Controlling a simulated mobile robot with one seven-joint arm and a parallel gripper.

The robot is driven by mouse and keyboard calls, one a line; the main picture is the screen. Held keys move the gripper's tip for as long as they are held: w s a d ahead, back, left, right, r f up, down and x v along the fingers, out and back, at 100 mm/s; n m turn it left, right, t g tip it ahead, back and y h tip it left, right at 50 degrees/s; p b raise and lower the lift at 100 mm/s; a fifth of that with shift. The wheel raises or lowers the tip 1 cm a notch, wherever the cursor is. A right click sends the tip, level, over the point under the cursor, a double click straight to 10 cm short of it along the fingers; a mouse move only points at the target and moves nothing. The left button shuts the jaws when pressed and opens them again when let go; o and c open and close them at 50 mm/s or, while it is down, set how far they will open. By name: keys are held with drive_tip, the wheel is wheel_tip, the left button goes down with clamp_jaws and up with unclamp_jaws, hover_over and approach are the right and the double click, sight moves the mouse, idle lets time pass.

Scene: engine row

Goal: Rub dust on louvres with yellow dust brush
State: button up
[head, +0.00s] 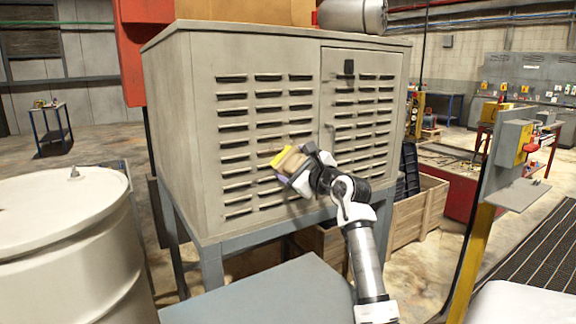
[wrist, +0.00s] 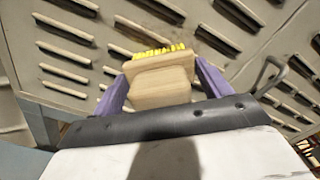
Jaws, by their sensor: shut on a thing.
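My gripper (head: 287,176) is shut on a dust brush (head: 291,161) with a wooden block and yellow bristles. In the wrist view the brush (wrist: 160,78) sits between the two purple fingers of my gripper (wrist: 157,86), its bristles pointing toward the panel. The louvres (head: 254,142) are dark slots in rows on the front of a grey cabinet (head: 180,130). The brush is in front of the left louvre group, at its lower right. I cannot tell whether the bristles touch the panel. In the wrist view, louvres (wrist: 64,52) show on both sides of the brush.
The cabinet stands on a blue-grey frame (head: 270,233). A white drum (head: 65,225) stands at the left front. A blue-grey surface (head: 265,290) lies below the cabinet. A wooden crate (head: 425,212) is at the right, and a yellow post (head: 472,260) stands at the right front.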

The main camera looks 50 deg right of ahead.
drive_tip(key=shift+s+d+r+p, duration=0.75)
drive_tip(key=shift+d+p, duration=0.75)
drive_tip(key=shift+d, duration=1.9)
drive_tip(key=shift+w+a+b, duration=0.25)
drive_tip(key=shift+a+b, duration=0.3)
drive_tip(key=shift+a, duration=0.55)
drive_tip(key=shift+w+a+b, duration=0.3)
drive_tip(key=shift+a+b, duration=0.3)
drive_tip(key=shift+a, duration=0.55)
drive_tip(key=shift+w+a+b, duration=0.25)
drive_tip(key=shift+a+b, duration=0.3)
drive_tip(key=shift+a, duration=0.55)
drive_tip(key=shift+w+a+r+b, duration=0.75)
drive_tip(key=shift+w+a+b, duration=0.85)
drive_tip(key=shift+a+b, duration=3.7)
drive_tip(key=shift+s+d+r+p, duration=0.1)
drive_tip(key=shift+s+d+p, duration=0.4)
drive_tip(key=shift+d+p, duration=1.1)
drive_tip(key=shift+s+d+f+p, duration=0.1)
drive_tip(key=shift+s+d+p, duration=0.4)
drive_tip(key=shift+d+p, duration=1)
drive_tip(key=shift+s+d+r+p, duration=0.1)
drive_tip(key=shift+s+d+p, duration=0.4)
drive_tip(key=shift+d+p, duration=1.1)
drive_tip(key=shift+s+d+p, duration=0.25)
drive_tip(key=shift+d+p, duration=0.25)
drive_tip(key=shift+d, duration=0.7)
drive_tip(key=shift+s+d+p, duration=0.25)
drive_tip(key=shift+d+p, duration=0.25)
drive_tip(key=shift+d, duration=0.65)
